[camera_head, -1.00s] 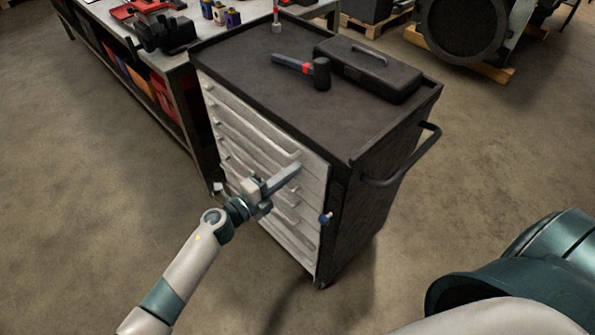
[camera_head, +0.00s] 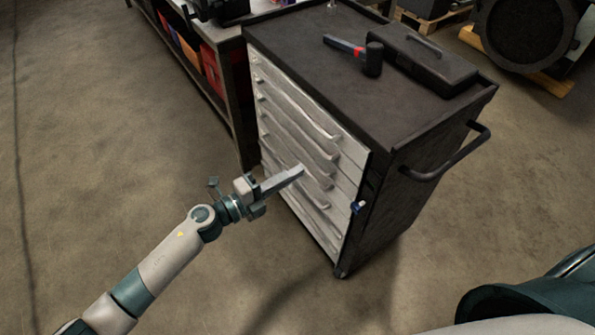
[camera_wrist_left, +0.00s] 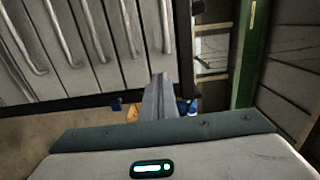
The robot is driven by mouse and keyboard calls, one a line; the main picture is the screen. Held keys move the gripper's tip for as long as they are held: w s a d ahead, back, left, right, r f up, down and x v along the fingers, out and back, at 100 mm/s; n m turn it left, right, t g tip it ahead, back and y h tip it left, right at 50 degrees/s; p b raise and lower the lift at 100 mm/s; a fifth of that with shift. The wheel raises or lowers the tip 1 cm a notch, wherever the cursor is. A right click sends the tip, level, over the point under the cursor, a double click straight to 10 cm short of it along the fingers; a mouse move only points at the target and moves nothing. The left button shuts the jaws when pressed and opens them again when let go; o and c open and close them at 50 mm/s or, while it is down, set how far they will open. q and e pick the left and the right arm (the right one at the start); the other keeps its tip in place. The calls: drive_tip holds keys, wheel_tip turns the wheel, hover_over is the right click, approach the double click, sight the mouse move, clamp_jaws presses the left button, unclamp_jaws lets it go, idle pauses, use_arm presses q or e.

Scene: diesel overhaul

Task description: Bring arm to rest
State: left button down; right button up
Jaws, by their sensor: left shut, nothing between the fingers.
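My left arm comes in from the lower left in the head view. Its gripper (camera_head: 281,181) is shut and empty, its fingers pointing right in front of the drawer fronts of the tool cabinet (camera_head: 300,130). In the left wrist view the closed fingers (camera_wrist_left: 159,98) point away from the camera, with the drawer handles beyond them. I cannot tell from the pictures whether the fingertips touch a drawer. Part of my own dark green body shows at the lower right of the head view. My right gripper is not in view.
A hammer (camera_head: 358,52) and a black toolbox (camera_head: 425,65) lie on the cabinet top. The cabinet has a side handle (camera_head: 450,160). A workbench (camera_head: 228,40) with coloured bins (camera_head: 211,68) stands behind at the left. The floor (camera_head: 100,150) left of the cabinet is clear.

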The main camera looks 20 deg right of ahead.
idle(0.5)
